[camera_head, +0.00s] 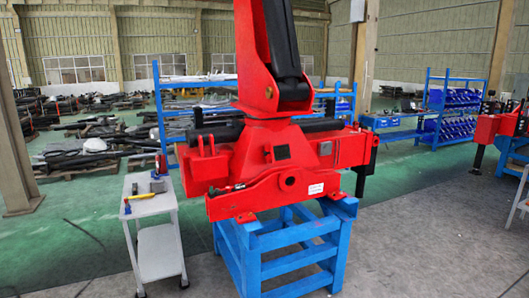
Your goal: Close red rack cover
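A large red crane base (262,165) sits on a blue steel stand (290,250) in the middle of the camera_head view. A red plate-like part with a sloping top edge (265,194) runs along its lower front, with a dark round pivot on it; I cannot tell for sure whether this is the rack cover, or whether it is open or shut. A thick red column with a dark cylinder (283,45) rises from the base and leaves the top of the picture. Neither of my grippers shows in the view.
A small grey two-shelf cart (158,258) with hand tools on top stands left of the blue stand. Blue racks with bins (450,110) stand at the back right. Another red machine (500,125) is at the right edge. Grey floor is clear at the front right.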

